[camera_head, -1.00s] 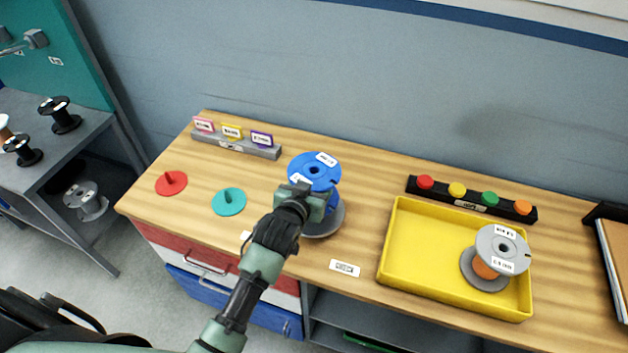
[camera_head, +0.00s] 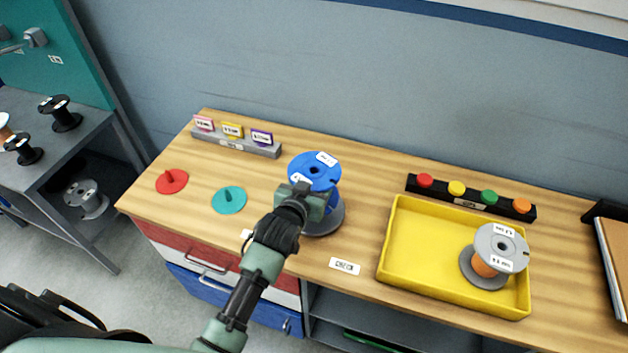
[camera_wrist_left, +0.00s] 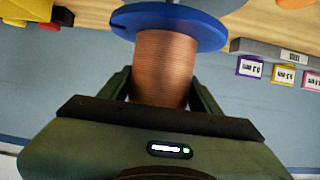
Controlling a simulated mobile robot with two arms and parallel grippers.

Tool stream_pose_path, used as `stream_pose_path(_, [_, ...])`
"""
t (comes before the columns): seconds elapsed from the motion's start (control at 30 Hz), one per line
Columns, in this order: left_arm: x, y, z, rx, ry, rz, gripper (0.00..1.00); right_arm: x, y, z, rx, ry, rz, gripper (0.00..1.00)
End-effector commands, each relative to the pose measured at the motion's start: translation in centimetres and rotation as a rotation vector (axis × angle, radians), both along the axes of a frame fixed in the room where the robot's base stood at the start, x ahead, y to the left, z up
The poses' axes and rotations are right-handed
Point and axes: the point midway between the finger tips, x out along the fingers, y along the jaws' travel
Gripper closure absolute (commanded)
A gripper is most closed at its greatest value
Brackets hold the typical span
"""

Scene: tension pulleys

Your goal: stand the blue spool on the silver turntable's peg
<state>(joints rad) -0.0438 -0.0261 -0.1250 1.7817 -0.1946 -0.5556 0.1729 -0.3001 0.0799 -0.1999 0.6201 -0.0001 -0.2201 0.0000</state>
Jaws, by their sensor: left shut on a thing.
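The blue spool (camera_head: 315,172), with blue flanges and white labels, stands upright above the silver turntable (camera_head: 331,225). My left gripper (camera_head: 313,197) is shut on the spool from the front. The left wrist view shows its two fingers (camera_wrist_left: 161,88) on either side of the copper winding, with the blue flange (camera_wrist_left: 170,22) beyond. The grey disc of the turntable shows around and below the gripper. The peg is hidden, and I cannot tell whether the spool rests on the disc or is just above it. My right gripper is not in view.
Left of the spool lie a teal turntable (camera_head: 229,200) and a red turntable (camera_head: 172,181), each with a peg. A label rack (camera_head: 236,144) stands behind them. At right are a yellow tray (camera_head: 418,248) with a silver-flanged spool (camera_head: 501,247) and a button bar (camera_head: 470,199).

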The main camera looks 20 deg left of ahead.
Motion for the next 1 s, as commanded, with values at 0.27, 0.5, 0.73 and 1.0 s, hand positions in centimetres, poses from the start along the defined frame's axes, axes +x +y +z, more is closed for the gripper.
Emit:
stream_pose_path(0.27, [0.1,0.0,0.1,0.000,-0.006,0.000,1.00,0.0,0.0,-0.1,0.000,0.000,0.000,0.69])
stream_pose_path(0.5, [0.1,0.0,-0.6,0.000,-0.005,0.000,1.00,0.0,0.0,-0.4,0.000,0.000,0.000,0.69])
stream_pose_path(0.73, [0.1,0.0,-1.3,0.000,-0.005,0.000,1.00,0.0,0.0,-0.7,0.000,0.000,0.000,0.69])
stream_pose_path(1.0, [0.1,0.0,-2.2,0.000,-0.005,0.000,1.00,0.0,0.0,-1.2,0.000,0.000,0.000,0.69])
